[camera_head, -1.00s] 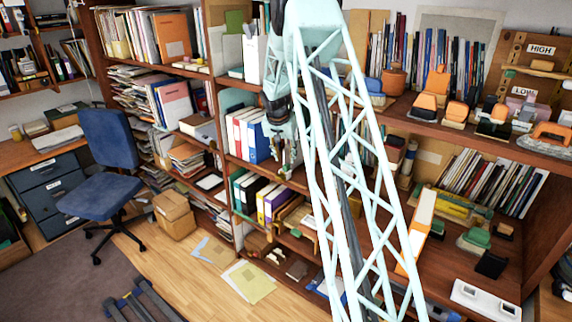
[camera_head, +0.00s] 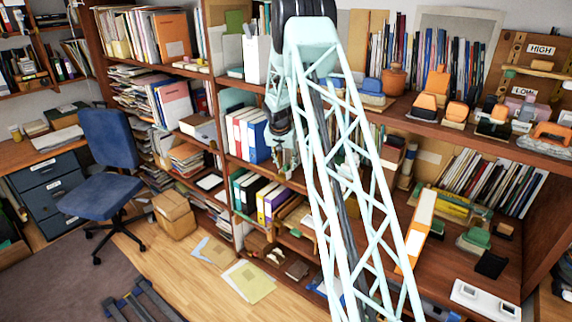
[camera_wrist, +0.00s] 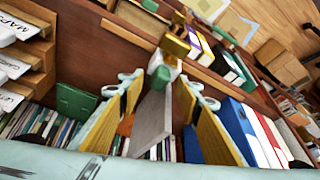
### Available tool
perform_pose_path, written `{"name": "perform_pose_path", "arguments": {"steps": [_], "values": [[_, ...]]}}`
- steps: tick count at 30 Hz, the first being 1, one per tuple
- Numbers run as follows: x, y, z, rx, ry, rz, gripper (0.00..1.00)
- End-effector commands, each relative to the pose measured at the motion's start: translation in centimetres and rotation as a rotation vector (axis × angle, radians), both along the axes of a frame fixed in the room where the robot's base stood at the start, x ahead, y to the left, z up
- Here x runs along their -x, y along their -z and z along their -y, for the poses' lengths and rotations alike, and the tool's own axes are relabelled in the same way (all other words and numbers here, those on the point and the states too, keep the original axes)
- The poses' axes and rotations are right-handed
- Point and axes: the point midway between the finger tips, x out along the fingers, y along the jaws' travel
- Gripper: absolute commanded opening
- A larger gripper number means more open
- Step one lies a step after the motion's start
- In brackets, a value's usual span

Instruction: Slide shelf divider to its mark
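In the wrist view a grey upright panel (camera_wrist: 150,122), which looks like the shelf divider, stands between the two yellow-padded fingers of my gripper (camera_wrist: 160,90). A pale block with a green top (camera_wrist: 160,73) is near the panel's far end; I cannot tell whether they are joined. Gaps show between the panel and both fingers, so my gripper is open around it. In the head view my gripper (camera_head: 286,158) is in front of the middle shelf, right of the blue binder (camera_head: 257,141). The divider cannot be made out there, and I cannot identify its mark.
Blue, red and white binders (camera_wrist: 240,128) stand close right of my gripper in the wrist view. A green box (camera_wrist: 75,101) and labelled trays (camera_wrist: 15,68) are to the left. A wooden shelf edge (camera_wrist: 125,32) runs across beyond the fingers. Floor by the chair (camera_head: 107,165) is partly clear.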

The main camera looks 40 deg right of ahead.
Motion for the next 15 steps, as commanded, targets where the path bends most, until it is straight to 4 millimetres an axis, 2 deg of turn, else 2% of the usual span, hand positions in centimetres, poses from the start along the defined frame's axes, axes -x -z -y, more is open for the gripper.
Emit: {"name": "perform_pose_path", "arguments": {"steps": [2, 11, 15], "values": [[0.0, 0.0, 0.0, 0.0, 0.0, 0.0, 0.31], [0.0, -0.01, 0.0, 0.0, 0.0, 0.0, 0.04], [0.0, -0.02, -0.01, 0.0, 0.001, 0.0, 0.01]]}}
